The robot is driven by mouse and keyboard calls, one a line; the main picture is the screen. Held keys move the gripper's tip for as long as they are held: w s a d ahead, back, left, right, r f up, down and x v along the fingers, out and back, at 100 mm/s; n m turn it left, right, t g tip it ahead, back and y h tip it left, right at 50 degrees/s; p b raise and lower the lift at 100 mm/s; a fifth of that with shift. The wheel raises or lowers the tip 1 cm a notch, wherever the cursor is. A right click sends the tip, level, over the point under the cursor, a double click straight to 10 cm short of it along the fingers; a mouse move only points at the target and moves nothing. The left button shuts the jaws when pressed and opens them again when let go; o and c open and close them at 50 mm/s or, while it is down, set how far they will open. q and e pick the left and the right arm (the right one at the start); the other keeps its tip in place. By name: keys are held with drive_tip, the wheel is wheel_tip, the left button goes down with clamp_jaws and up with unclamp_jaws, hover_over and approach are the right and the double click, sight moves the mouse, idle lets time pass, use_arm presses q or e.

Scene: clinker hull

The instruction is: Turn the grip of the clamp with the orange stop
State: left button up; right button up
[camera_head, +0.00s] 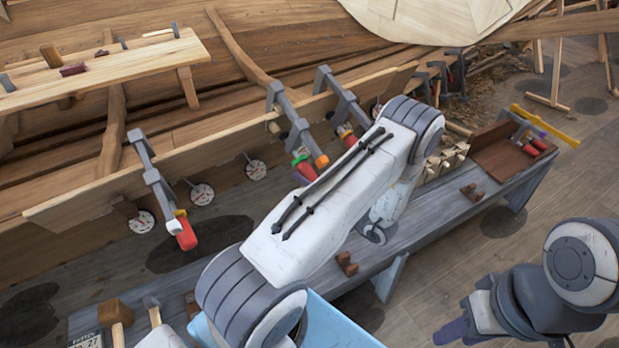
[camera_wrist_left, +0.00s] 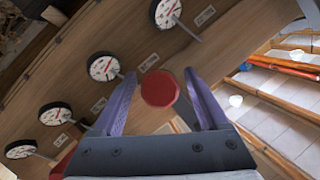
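An orange stop (camera_head: 322,161) shows at the lower end of a grey clamp (camera_head: 298,128) on the hull plank, just left of my left arm. A green stop and a red grip (camera_head: 306,170) are close beside it; I cannot tell which clamp each belongs to. In the left wrist view my left gripper (camera_wrist_left: 162,90) is open, with a round red grip end (camera_wrist_left: 160,89) between its purple fingers and gaps on both sides. In the head view my arm mostly hides that gripper. My right gripper (camera_head: 457,331) is low at the right, its finger opening unclear.
Another clamp with a yellow stop and red grip (camera_head: 186,234) hangs at the left. A third clamp (camera_head: 345,104) stands close to my left arm. Several dial gauges (camera_head: 202,194) line the plank. A grey bench (camera_head: 430,220) with wooden blocks runs below.

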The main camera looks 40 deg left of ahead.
use_arm(q)
drive_tip(key=d+b, duration=0.2)
drive_tip(key=d, duration=0.8)
drive_tip(key=shift+s+d+f, duration=0.25)
drive_tip(key=shift+f, duration=0.1)
idle(1.1)
